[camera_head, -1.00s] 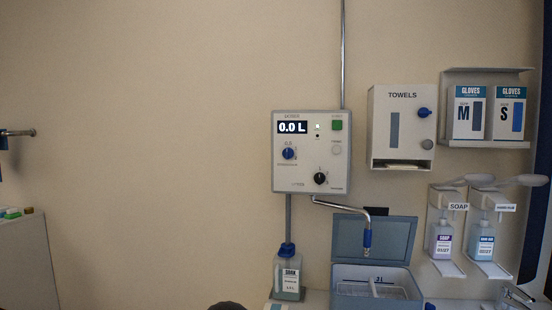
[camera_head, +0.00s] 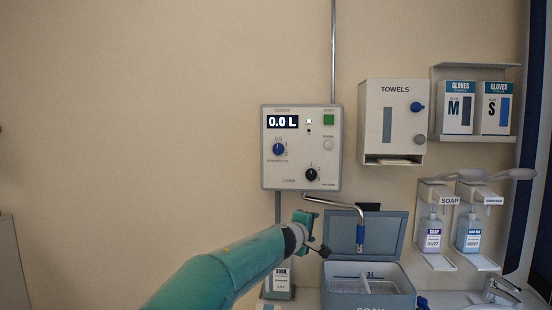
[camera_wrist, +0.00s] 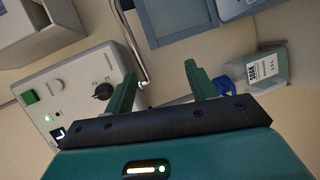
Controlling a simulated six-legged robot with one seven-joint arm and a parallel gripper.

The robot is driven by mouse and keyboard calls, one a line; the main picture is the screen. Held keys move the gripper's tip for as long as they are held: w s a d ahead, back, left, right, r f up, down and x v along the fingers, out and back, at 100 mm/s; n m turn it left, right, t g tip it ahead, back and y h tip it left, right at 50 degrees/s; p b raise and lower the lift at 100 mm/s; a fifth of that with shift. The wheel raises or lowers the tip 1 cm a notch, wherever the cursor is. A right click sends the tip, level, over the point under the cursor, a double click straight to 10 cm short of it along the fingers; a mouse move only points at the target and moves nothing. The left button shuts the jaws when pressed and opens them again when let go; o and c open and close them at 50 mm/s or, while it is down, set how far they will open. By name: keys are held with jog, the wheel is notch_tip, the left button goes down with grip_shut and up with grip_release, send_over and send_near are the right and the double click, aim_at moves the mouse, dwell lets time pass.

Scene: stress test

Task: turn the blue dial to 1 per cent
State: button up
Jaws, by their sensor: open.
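The blue dial (camera_head: 278,149) is on the left of the white dosing panel (camera_head: 330,150) on the wall, below the display reading 0.0 L. A black dial (camera_head: 311,175) sits lower right of it and also shows in the wrist view (camera_wrist: 103,91). My gripper (camera_head: 318,232) is in front of and below the panel, apart from both dials. In the wrist view my gripper (camera_wrist: 160,88) has its two green fingers spread, with nothing between them. The blue dial cannot be seen in the wrist view.
A metal spout (camera_head: 340,203) bends out below the panel over an open grey-blue box (camera_head: 368,272). A soak bottle (camera_head: 280,285) stands behind my arm. A towel dispenser (camera_head: 393,145) hangs to the right. The wall left of the panel is bare.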

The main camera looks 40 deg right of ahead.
jog(key=w+a+r+n+t+h, duration=0.2)
jog(key=w+a+r+n, duration=0.15)
jog(key=r, duration=0.55)
jog(key=n+t+h, duration=0.1)
jog(key=n+t, duration=0.2)
jog(key=n, duration=0.3)
send_near(277, 151)
jog(key=shift+x, duration=3.5)
jog(key=shift+w+d, duration=0.45)
jog(key=shift+d, duration=0.1)
jog(key=shift+d+r, duration=0.2)
jog(key=shift+d, duration=0.1)
jog(key=shift+w, duration=0.1)
